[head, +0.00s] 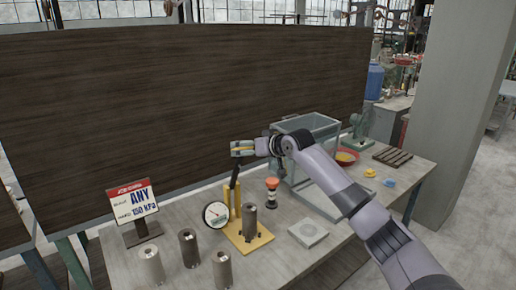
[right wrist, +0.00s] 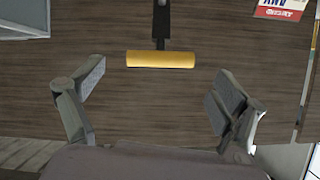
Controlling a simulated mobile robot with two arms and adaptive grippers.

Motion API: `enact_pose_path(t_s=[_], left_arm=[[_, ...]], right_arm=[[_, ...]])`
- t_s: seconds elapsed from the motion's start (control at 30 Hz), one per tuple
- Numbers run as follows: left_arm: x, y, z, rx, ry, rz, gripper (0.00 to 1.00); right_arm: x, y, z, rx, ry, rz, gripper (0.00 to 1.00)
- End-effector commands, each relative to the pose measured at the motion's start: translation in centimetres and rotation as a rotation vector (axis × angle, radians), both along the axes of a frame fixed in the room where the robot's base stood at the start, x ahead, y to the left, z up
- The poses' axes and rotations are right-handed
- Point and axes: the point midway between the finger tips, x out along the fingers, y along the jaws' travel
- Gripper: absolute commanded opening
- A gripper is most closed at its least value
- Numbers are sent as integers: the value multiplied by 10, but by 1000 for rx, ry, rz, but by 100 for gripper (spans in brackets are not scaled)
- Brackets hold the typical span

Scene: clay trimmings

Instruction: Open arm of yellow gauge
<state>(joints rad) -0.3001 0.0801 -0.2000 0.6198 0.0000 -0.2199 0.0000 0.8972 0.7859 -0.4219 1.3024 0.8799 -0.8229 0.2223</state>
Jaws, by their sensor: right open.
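The yellow gauge (head: 259,239) stands on the table, with a round white dial (head: 215,214) at its left. Its dark arm (head: 234,178) rises steeply and ends in a yellow crossbar handle. In the right wrist view the handle (right wrist: 160,59) lies straight ahead, across the gap between the fingers. My right gripper (head: 243,148) is at the top of the arm, open, with its fingers (right wrist: 162,78) apart on either side of the handle; I see no contact. A grey cylinder (head: 249,222) stands upright on the gauge's base. My left gripper is not in view.
A dark panel (head: 180,90) rises behind.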

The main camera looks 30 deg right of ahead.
Motion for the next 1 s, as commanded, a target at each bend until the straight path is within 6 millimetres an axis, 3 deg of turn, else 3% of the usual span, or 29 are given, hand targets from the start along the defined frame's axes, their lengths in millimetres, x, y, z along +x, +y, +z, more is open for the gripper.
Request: enact_pose_path(t_s=[0.1,0.3,0.9,1.0], left_arm=[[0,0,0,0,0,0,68],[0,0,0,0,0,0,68],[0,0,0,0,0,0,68],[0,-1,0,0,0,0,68]], right_arm=[[-18,-1,7,-4,1,1,91],[-36,-2,15,-2,2,1,91],[-40,-2,17,0,2,1,91],[-41,3,10,-6,12,9,91]])
